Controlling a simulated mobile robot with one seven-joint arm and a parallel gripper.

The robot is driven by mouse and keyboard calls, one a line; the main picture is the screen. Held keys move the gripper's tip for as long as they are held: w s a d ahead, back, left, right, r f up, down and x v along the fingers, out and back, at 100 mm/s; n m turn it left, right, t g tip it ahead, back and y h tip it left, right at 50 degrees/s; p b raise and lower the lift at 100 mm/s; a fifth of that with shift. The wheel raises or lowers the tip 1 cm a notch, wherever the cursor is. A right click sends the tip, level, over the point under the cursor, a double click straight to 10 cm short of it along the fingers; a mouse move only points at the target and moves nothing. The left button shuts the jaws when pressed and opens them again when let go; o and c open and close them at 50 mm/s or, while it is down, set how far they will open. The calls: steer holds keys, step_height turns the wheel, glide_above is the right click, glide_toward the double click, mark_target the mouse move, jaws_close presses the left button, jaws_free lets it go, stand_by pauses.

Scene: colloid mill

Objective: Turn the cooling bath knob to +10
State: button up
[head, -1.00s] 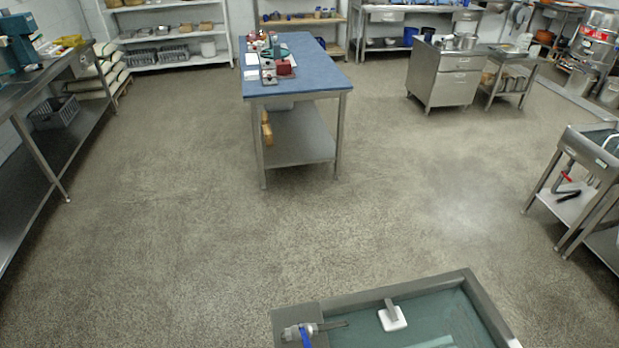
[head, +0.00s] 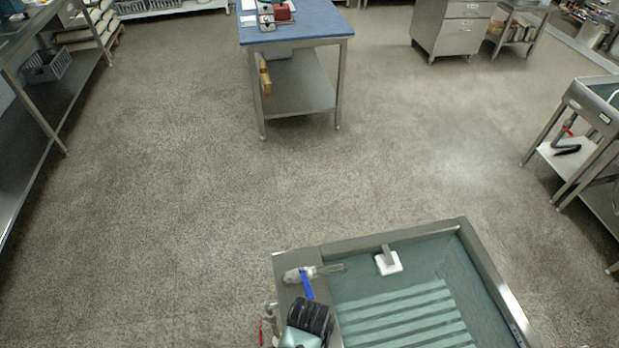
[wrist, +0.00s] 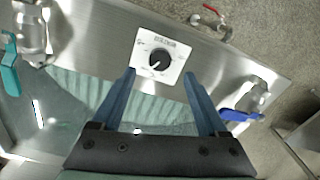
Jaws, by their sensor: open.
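The black round knob (wrist: 159,58) sits on a white dial plate on the steel side of the cooling bath (wrist: 85,30). A light pointer mark on it seems to point to the lower left, but the dial's numbers are too small to read. My gripper (wrist: 159,74) is open and empty. Its two blue fingers flank the lower part of the plate, one on each side of the knob in the wrist view. I cannot tell whether they reach it in depth. The bath (head: 485,270) also shows in the head view; its knob is hidden there.
A blue-handled valve (wrist: 240,115) is right of my fingers and a teal-handled one (wrist: 11,65) far left. A red-handled tap (wrist: 212,10) is above. Open floor lies beyond, up to a blue-topped table (head: 295,22).

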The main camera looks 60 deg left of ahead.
step_height(320, 180, up, 7)
stand_by(0.3)
steer(key=shift+r, duration=0.1)
stand_by(0.4)
